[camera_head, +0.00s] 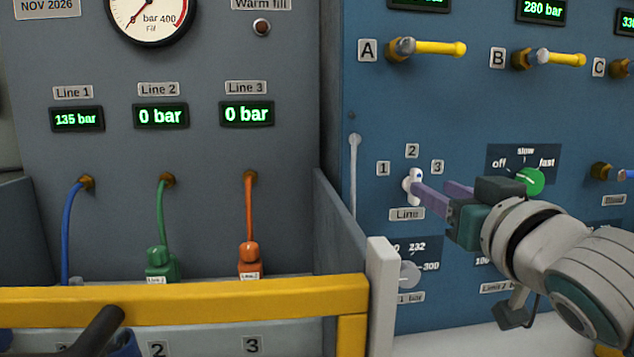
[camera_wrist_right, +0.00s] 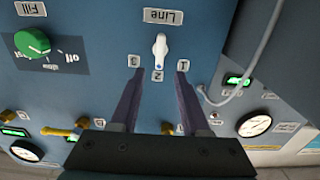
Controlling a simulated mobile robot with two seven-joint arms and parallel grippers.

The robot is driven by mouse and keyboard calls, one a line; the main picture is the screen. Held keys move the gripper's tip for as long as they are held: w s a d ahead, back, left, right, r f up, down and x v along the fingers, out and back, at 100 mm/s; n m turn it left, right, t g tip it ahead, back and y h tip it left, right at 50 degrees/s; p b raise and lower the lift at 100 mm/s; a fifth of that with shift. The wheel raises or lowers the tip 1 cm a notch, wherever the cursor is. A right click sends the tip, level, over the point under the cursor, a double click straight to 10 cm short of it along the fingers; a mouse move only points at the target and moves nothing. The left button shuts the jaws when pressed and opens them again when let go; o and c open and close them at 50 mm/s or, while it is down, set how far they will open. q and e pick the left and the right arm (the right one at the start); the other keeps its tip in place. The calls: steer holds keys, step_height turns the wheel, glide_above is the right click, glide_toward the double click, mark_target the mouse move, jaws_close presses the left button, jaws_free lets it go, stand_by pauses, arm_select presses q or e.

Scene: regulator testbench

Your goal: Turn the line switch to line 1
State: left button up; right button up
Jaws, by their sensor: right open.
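The line switch (camera_head: 413,186) is a small white knob on the blue panel, above the "Line" label and among the labels 1, 2 and 3. It also shows in the right wrist view (camera_wrist_right: 160,50), upside down, with its blue-dotted end toward label 2 (camera_wrist_right: 157,76). Label 1 (camera_head: 383,168) is to its left in the head view. My right gripper (camera_head: 434,188) is open with purple fingers. Contact with the knob cannot be told. My left gripper is not in view.
A green fill knob (camera_head: 530,181) sits right of the switch, close to my right gripper. A grey knob (camera_head: 408,275) is below. A yellow rail (camera_head: 190,301) and a white post (camera_head: 382,297) stand in front. A thin grey cable (camera_wrist_right: 240,87) hangs beside the switch.

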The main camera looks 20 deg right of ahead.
mark_target(419, 179)
steer(key=x, duration=0.6)
steer(key=shift+w, duration=0.1)
jaws_close()
stand_by(0.5)
